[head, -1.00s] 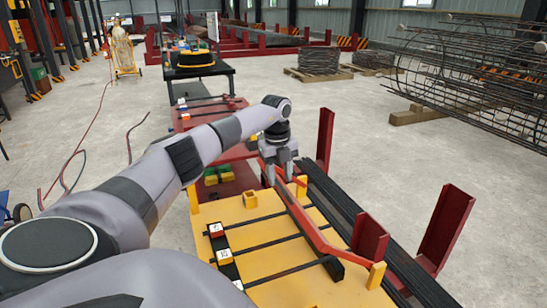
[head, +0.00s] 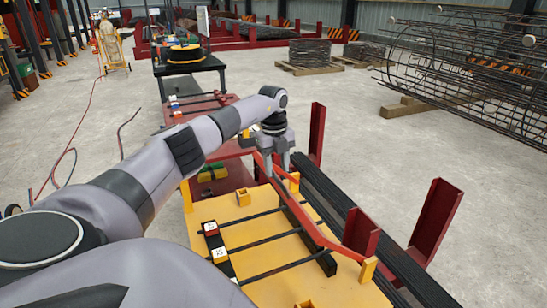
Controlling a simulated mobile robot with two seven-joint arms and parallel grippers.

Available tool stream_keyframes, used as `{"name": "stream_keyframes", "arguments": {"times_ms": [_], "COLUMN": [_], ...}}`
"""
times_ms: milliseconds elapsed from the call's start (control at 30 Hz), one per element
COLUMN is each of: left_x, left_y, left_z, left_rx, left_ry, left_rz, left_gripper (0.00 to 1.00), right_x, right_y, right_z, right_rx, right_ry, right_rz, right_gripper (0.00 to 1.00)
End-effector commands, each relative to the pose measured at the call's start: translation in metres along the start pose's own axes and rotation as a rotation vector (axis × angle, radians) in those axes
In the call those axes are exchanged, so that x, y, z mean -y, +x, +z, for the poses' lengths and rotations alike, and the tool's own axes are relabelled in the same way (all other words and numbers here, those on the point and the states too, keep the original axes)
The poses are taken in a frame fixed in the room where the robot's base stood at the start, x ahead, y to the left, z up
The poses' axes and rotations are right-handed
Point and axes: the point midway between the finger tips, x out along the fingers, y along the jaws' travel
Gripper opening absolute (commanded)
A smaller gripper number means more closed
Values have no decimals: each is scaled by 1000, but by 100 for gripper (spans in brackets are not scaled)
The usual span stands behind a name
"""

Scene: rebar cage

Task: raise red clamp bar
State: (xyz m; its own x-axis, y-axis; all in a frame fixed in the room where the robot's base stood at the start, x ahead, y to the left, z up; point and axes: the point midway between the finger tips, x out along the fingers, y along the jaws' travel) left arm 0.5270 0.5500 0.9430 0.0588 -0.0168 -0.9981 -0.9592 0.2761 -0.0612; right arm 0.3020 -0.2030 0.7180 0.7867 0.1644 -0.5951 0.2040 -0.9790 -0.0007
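The red clamp bar (head: 299,212) runs along the right side of a yellow table (head: 305,281) in the head view, from the far edge to a yellow bracket (head: 368,270) near the front. My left gripper (head: 276,174) points down at the bar's far end. Its two fingers show apart, with the bar passing at them. I cannot tell whether they press on it. The fingers hide part of the bar's far end. A black bar end (head: 327,264) shows just below the red bar. My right gripper is not in view.
Black rods (head: 330,195) lie along the table's right side, with red upright posts (head: 436,222) beside them. A yellow block (head: 243,197) and a red-and-white block (head: 211,228) sit on the table. A rebar cage (head: 470,75) stands at the right. Concrete floor lies between.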

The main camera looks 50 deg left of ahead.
Motion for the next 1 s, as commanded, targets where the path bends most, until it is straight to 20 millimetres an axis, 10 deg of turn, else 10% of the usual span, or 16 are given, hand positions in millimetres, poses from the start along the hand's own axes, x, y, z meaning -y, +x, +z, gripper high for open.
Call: {"name": "stream_keyframes", "arguments": {"times_ms": [1000], "left_x": [28], "left_y": [-43], "left_z": [0], "left_rx": [1], "left_ry": [0], "left_rz": [0], "left_gripper": [40], "right_x": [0], "right_y": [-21], "right_z": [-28], "right_rx": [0], "right_ry": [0], "right_rz": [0], "right_gripper": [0]}}
